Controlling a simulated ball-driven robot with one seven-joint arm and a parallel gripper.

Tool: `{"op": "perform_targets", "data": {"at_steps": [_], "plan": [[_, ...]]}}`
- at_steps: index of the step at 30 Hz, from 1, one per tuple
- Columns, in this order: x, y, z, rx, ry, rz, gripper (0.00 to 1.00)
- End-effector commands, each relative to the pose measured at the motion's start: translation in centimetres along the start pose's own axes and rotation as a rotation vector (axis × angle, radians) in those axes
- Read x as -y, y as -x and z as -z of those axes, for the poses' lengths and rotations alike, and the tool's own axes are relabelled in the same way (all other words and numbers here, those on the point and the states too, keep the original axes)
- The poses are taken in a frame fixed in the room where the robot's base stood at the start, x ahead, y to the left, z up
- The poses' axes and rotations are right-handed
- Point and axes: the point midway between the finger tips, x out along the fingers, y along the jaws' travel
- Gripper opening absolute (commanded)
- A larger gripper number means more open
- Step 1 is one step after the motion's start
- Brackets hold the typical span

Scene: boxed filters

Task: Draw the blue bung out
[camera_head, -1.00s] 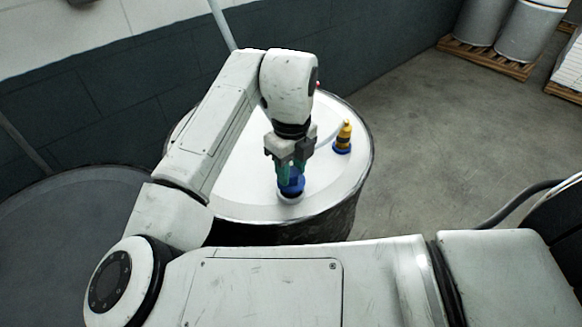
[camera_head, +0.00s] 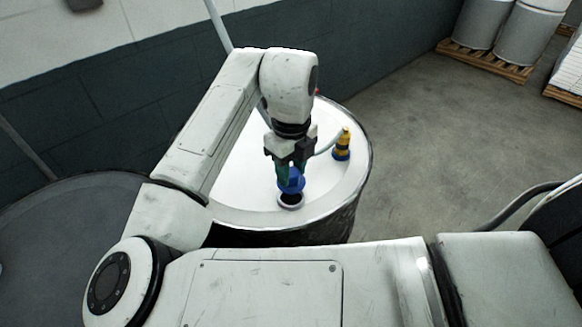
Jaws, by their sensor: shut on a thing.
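The blue bung (camera_head: 291,182) is in my gripper (camera_head: 291,172), whose fingers point down and are shut on it. The bung is above a round hole with a pale rim (camera_head: 290,206) in the white drum top (camera_head: 235,190). The dark inside of the hole shows just below the bung. The bung's upper part is partly hidden by the fingers.
A yellow and blue fitting (camera_head: 342,146) stands on the right of the drum top, with a pale hose running toward my gripper. A dark round drum top (camera_head: 70,240) is at left. Grey drums on pallets (camera_head: 488,57) stand at back right. Floor at right is clear.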

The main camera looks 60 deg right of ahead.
Motion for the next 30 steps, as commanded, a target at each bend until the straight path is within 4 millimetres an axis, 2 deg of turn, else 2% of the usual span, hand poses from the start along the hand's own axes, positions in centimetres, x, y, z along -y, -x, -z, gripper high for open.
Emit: {"op": "perform_targets", "data": {"at_steps": [5,30], "plan": [[0.0,0.2,0.0,0.000,0.000,0.000,0.07],[0.0,6.1,0.0,0.001,-0.001,0.000,0.07]]}}
